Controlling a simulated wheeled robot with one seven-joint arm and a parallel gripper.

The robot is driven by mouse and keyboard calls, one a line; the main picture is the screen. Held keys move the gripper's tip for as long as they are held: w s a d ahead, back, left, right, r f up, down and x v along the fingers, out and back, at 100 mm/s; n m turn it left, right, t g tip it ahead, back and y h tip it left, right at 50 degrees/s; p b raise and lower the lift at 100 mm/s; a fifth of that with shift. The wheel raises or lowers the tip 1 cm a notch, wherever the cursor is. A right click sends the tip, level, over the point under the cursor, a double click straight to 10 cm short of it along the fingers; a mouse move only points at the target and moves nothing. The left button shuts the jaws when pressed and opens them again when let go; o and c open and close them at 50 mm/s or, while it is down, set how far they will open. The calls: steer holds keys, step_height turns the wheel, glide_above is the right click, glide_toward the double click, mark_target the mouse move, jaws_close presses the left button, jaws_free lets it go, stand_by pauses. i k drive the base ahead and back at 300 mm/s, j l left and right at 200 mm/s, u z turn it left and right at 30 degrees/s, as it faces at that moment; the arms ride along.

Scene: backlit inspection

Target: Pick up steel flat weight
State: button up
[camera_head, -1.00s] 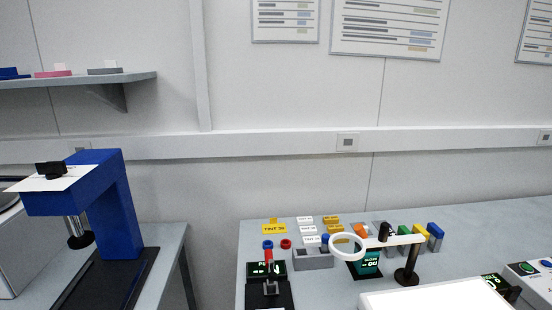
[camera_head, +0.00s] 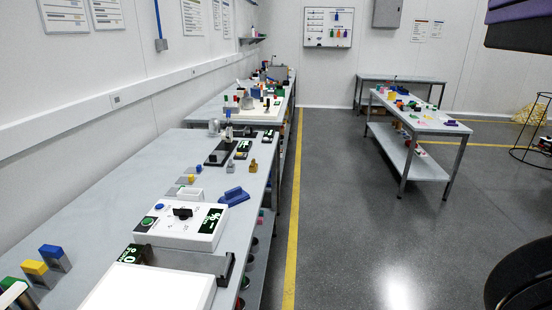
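I cannot pick out the steel flat weight in this view; many items on the benches are too small to tell. Small brass-coloured pieces (camera_head: 253,165) stand near the right edge of the long grey bench (camera_head: 150,170), past a blue block-like holder (camera_head: 233,197). My gripper is not in view.
On the near bench are a white control box (camera_head: 182,228) with a black knob, a bright white panel (camera_head: 140,290) and yellow and blue blocks (camera_head: 35,267). A second table (camera_head: 425,122) with small coloured items stands across the floor. The grey floor (camera_head: 350,220) between is clear.

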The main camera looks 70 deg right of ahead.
mark_target(230, 167)
steer(key=z, duration=1.15)
